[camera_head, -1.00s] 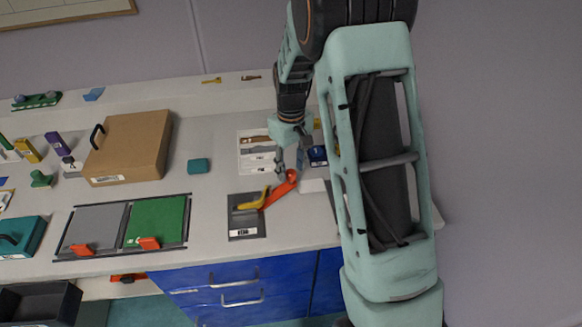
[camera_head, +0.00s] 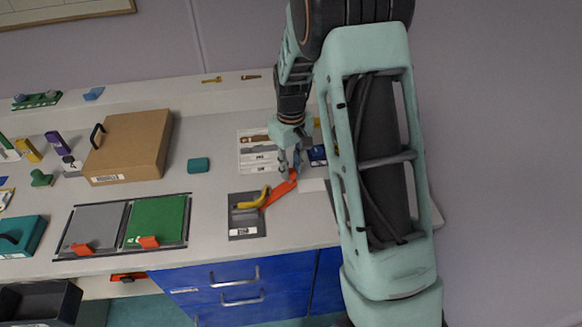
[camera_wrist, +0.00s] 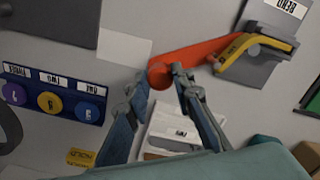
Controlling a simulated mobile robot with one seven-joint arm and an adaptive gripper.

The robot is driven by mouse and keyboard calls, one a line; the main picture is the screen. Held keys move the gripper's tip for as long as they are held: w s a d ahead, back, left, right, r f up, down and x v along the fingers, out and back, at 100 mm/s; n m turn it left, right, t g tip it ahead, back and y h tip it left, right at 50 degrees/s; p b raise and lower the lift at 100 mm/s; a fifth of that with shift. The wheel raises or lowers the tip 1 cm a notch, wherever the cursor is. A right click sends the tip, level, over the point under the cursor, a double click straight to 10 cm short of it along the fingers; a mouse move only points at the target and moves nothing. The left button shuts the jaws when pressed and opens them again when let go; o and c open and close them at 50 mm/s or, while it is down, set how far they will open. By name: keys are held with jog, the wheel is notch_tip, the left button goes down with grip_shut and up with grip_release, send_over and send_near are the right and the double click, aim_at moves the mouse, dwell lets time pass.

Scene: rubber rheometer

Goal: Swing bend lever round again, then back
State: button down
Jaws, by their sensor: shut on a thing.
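The bend lever (camera_head: 278,195) is an orange bar with a round knob at its free end. Its other end meets a dark grey plate (camera_head: 247,228) with a yellow bent piece (camera_head: 252,203) on it. In the wrist view the lever (camera_wrist: 205,52) runs from the knob up and right to the plate labelled BEND (camera_wrist: 258,70). My gripper (camera_head: 290,173) is at the knob end. In the wrist view my gripper (camera_wrist: 160,80) has its fingers on both sides of the knob, shut on it. The fingers partly hide the knob.
A blue block with labelled round buttons (camera_wrist: 52,92) stands close to my gripper in the wrist view. A white labelled tray (camera_head: 257,151) lies behind the lever. Green and grey panels (camera_head: 156,221) lie left of the plate. The counter's front edge is near the plate.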

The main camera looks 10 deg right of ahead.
jog(key=shift+s+d, duration=0.1)
jog(key=shift+s, duration=0.05)
jog(key=shift+s+d+m+b, duration=0.2)
jog(key=shift+s+m, duration=0.25)
jog(key=shift+m, duration=0.1)
jog(key=shift+s+d+m+b, duration=0.2)
jog(key=shift+s+m, duration=0.2)
jog(key=shift+m, duration=0.15)
jog(key=shift+s+d+m, duration=0.25)
jog(key=shift+s+m, duration=0.75)
jog(key=shift+s+m+b, duration=0.3)
jog(key=shift+s+m, duration=0.6)
jog(key=shift+s, duration=0.05)
jog(key=shift+s+m, duration=1.2)
jog(key=shift+s, duration=0.1)
jog(key=shift+s+a+m+p, duration=0.15)
jog(key=shift+s+a+m, duration=0.1)
jog(key=shift+s+m, duration=0.4)
jog(key=shift+s+a+m+p, duration=0.2)
jog(key=shift+s+a+m, duration=0.05)
jog(key=shift+s+m, duration=0.35)
jog(key=shift+s+a+m+p, duration=0.15)
jog(key=shift+s+a+m, duration=0.1)
jog(key=shift+s+m, duration=0.35)
jog(key=shift+s+a+m+p, duration=0.3)
jog(key=shift+s+a+m, duration=0.25)
jog(key=shift+m, duration=0.25)
jog(key=shift+s+a+m+p, duration=0.25)
jog(key=shift+s+a+m, duration=0.15)
jog(key=shift+s+m, duration=0.3)
